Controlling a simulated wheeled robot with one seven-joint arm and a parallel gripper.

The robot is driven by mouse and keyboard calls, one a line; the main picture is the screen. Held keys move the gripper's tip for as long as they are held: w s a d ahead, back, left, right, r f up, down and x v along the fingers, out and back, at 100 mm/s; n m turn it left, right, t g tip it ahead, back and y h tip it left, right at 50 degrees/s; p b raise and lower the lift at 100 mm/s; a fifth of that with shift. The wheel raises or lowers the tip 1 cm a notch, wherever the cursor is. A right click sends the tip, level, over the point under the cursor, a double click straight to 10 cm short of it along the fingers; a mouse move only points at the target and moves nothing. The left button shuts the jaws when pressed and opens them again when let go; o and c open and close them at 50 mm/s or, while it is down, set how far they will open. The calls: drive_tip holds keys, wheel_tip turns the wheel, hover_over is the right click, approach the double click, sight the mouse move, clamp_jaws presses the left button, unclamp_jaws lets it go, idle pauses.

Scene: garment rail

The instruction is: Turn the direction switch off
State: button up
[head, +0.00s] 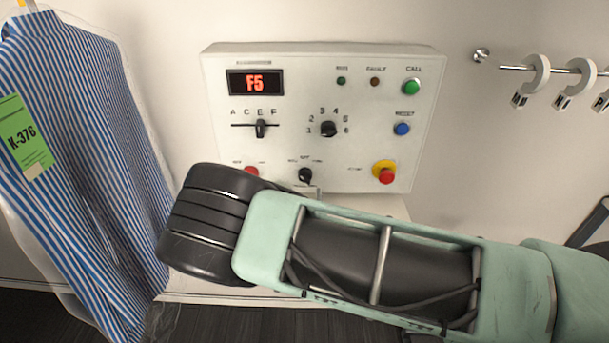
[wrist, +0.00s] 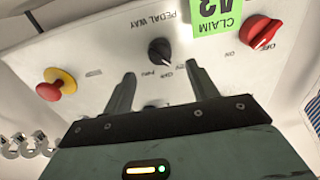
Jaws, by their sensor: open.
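The direction switch looks to be the black rotary knob (head: 305,175) low in the middle of the control panel, just above my arm in the head view. It also shows in the wrist view (wrist: 160,51), between the words PEDAL WAY and a row of small position labels. I cannot tell for sure which label its pointer faces. My gripper (wrist: 160,69) is open, its two fingers spread with nothing between them. The knob appears just beyond the fingertips, toward the panel. In the head view the fingers are hidden by my arm.
The panel (head: 218,150) also carries a red switch (wrist: 262,32) marked OFF and ON, a red stop button on yellow (head: 386,174), other knobs and buttons. A green claim tag (wrist: 217,12) lies near the red switch. A striped shirt (head: 85,150) hangs at left.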

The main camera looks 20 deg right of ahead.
sight(305, 180)
drive_tip(key=p+x, duration=0.2)
drive_tip(key=x, duration=0.4)
drive_tip(key=shift+w, duration=0.25)
drive_tip(key=c, duration=1)
